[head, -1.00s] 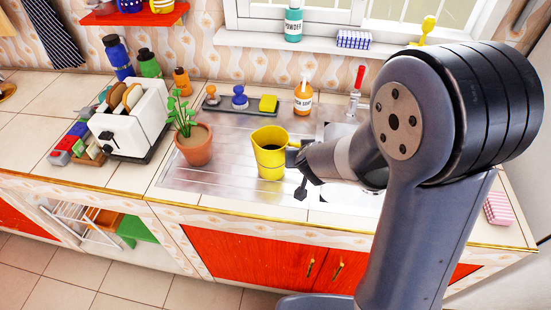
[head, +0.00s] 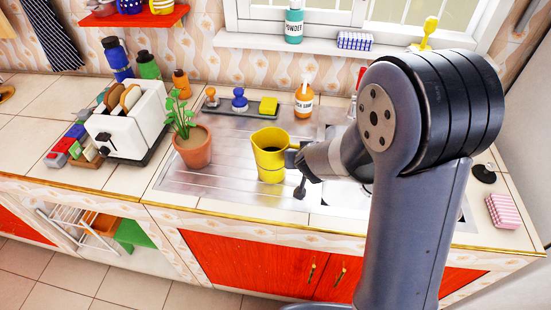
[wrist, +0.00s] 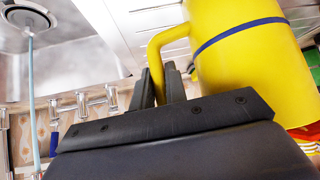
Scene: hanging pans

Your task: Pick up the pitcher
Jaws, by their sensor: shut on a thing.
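The yellow pitcher (head: 270,158) is upright at the metal drainboard, between the potted plant and the sink. In the wrist view its body (wrist: 250,70) with a dark blue band fills the upper right, and its handle (wrist: 157,48) curves down between my fingers. My gripper (head: 297,162) comes from the right and is shut on the handle. In the wrist view the two dark fingertips (wrist: 160,82) are close together at the handle. I cannot tell whether the pitcher's base touches the drainboard.
A potted plant (head: 192,150) stands close on the left. The white toaster (head: 128,118) is farther left. My arm hides part of the sink.

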